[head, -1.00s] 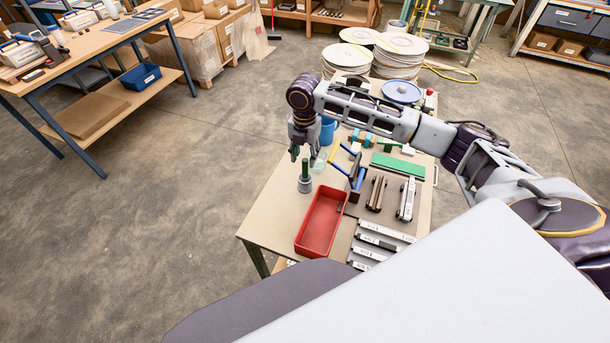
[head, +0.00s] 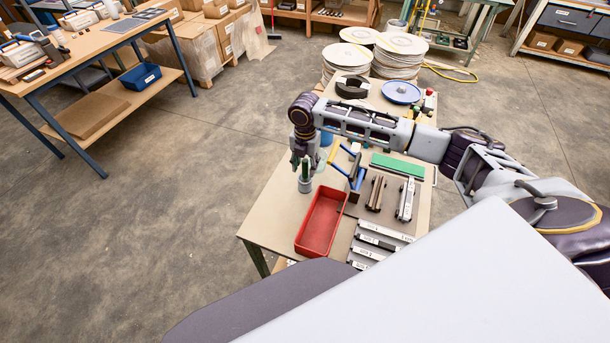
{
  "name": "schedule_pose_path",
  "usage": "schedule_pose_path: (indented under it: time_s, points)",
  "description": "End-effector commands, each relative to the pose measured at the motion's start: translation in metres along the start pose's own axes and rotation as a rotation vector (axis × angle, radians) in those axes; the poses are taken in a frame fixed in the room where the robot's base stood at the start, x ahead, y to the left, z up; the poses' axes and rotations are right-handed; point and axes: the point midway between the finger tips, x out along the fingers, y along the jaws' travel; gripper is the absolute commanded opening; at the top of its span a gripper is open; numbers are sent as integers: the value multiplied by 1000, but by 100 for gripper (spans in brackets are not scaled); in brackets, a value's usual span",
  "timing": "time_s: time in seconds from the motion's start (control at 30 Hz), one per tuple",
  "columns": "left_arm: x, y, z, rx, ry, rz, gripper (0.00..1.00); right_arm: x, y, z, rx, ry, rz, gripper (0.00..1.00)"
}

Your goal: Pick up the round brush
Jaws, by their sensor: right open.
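The round brush (head: 305,185) stands upright on the table, near its left edge and just behind the red tray. It has a green handle and a grey round base. My right gripper (head: 305,168) is above the base with its fingers pointing down and open. The fingers are at the height of the green handle, which shows between them. I cannot tell whether they touch it. My left gripper is not in view.
The red tray (head: 299,242) lies in front of the brush. A stand with blue and yellow handles (head: 354,178) is close on the right. Bare tabletop (head: 271,211) is at the left.

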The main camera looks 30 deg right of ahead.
Motion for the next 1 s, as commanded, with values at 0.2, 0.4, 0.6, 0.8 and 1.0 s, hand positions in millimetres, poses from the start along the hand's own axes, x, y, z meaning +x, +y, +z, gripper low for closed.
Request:
schedule_pose_path:
  time_s: [0.2,0.4,0.6,0.8,1.0]
  points:
    - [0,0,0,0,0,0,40,3,0,0,0,0,0,44]
    - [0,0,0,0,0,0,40,3,0,0,0,0,0,44]
    - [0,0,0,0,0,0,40,3,0,0,0,0,0,31]
    - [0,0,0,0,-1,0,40,3,0,0,0,0,0,5]
    - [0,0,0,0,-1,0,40,3,0,0,0,0,0,0]
